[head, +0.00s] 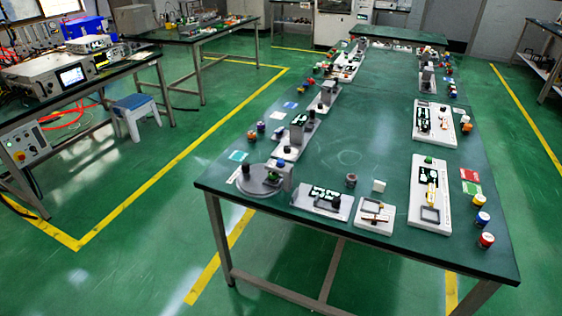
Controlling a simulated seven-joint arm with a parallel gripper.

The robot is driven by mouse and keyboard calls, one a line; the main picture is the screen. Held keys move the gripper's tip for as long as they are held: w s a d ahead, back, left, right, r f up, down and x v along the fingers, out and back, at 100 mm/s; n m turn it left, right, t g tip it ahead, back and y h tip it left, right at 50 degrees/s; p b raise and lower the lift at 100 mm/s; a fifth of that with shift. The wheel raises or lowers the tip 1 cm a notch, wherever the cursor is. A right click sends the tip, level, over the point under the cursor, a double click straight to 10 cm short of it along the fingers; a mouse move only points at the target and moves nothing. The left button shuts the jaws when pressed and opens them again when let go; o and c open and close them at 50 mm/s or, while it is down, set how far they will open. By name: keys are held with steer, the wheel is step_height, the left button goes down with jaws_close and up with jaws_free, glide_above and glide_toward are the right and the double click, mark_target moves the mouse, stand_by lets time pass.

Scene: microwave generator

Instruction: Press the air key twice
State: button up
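A white boxed instrument with a small lit screen (72,76) stands on the bench at the left; it may be the microwave generator. A second, smaller white instrument (88,44) stands behind it. A grey control panel with several small buttons (24,144) sits below the bench's front left part. The air key cannot be told apart at this size. My gripper is not in view.
The left bench (130,65) has a blue and white stool (138,112) beside it and red cables (72,113) behind its legs. A long green table (375,110) with several small fixtures fills the right. Green floor (130,210) between them is clear.

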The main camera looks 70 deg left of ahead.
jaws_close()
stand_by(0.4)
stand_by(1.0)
